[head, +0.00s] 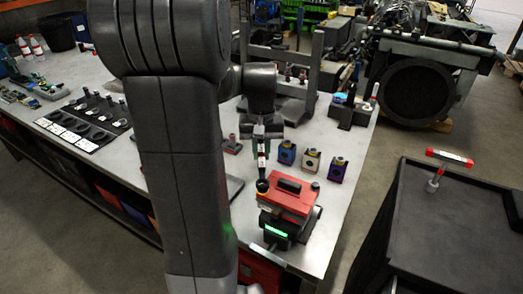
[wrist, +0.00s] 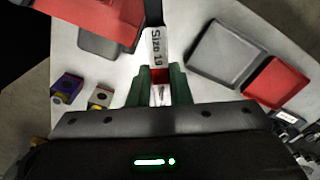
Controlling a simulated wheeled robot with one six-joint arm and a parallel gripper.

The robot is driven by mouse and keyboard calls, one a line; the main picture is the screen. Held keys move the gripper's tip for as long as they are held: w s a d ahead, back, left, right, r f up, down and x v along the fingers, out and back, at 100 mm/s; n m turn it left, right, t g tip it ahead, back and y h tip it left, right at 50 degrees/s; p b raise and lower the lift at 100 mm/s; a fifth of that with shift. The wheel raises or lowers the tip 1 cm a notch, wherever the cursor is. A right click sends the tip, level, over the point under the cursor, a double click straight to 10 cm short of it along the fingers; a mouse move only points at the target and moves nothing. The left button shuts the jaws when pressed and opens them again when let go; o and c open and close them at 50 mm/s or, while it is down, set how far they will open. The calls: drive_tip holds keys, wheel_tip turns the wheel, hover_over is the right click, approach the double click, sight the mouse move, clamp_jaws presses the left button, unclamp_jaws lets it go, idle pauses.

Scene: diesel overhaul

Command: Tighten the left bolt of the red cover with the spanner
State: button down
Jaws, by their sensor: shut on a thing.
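The red cover (head: 290,197) sits on a dark block with a green light, near the front of the bench. It also shows at the upper left of the wrist view (wrist: 92,18). My gripper (head: 262,146) has green fingers, shut on the spanner (head: 262,160). The wrist view shows the spanner's white label reading "Size 19" (wrist: 156,47) just beyond the fingers (wrist: 161,82). The spanner's far end reaches a dark round part (head: 262,187) at the cover's left corner. I cannot tell whether it is seated around the left bolt, which is hidden.
Blue, white and purple blocks (head: 311,160) stand right of the gripper. A grey tray (wrist: 228,53) and a red tray (wrist: 274,82) lie right in the wrist view. A dark cart (head: 450,225) with a red-handled tool (head: 437,174) stands at the right.

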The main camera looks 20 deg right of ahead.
drive_tip(key=shift+f+b, duration=0.5)
drive_tip(key=shift+f, duration=0.3)
drive_tip(key=d+m, duration=0.1)
drive_tip(key=s+d+m, duration=0.1)
drive_tip(key=shift+m, duration=0.4)
drive_tip(key=d+m, duration=0.1)
drive_tip(key=s+d+m, duration=0.1)
drive_tip(key=shift+s+m+p, duration=0.2)
drive_tip(key=shift+m+p, duration=0.1)
drive_tip(key=shift+p, duration=0.05)
